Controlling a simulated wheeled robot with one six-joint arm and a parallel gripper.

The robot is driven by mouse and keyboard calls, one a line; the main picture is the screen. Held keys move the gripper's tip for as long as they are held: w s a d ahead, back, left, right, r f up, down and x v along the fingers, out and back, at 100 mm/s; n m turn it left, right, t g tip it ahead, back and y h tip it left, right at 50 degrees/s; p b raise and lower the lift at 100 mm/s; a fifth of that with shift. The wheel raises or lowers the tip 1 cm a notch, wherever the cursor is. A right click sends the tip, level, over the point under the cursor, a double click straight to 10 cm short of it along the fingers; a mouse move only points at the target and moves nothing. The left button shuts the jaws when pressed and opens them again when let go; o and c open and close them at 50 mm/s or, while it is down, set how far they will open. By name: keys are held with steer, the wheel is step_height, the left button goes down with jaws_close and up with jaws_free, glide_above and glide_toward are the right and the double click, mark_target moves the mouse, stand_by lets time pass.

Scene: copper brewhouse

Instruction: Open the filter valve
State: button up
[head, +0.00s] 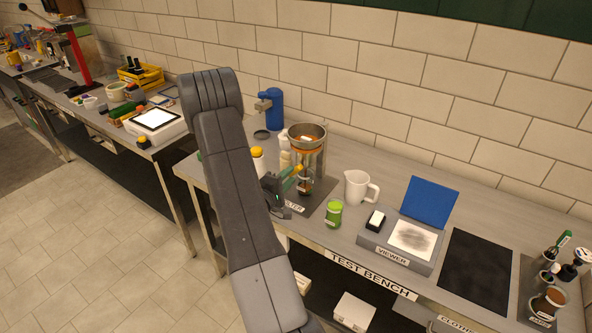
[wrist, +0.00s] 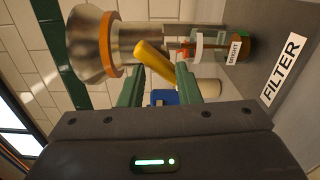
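The filter (head: 307,135) stands on the test bench, with a steel funnel on top. In the wrist view the funnel (wrist: 90,45) lies sideways, with an orange ring (wrist: 106,44) around it. A yellow valve lever (wrist: 153,60) slants across the gap between my green fingertips, its lower end near the right finger. I cannot tell whether they touch. A bottle labelled BRIGHT (wrist: 240,47) is under the filter outlet. My gripper (wrist: 156,72) is open and close in front of the filter; in the head view it (head: 291,180) partly hides the filter's lower part.
A yellow-capped bottle (head: 258,158) is close left of my gripper. A blue device (head: 273,108) stands behind. The dark mat (head: 476,270) is bare.

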steer(key=shift+v, duration=1.35)
steer(key=m+b, duration=0.2)
steer(key=b, duration=0.1)
steer(key=shift+f, duration=0.4)
steer(key=m+b, duration=0.4)
steer(key=b, duration=0.1)
steer(key=shift+m, duration=0.3)
steer(key=shift+m+b, duration=0.5)
steer(key=shift+m, duration=0.2)
steer(key=shift+r+m, duration=0.3)
steer(key=shift+r, duration=0.15)
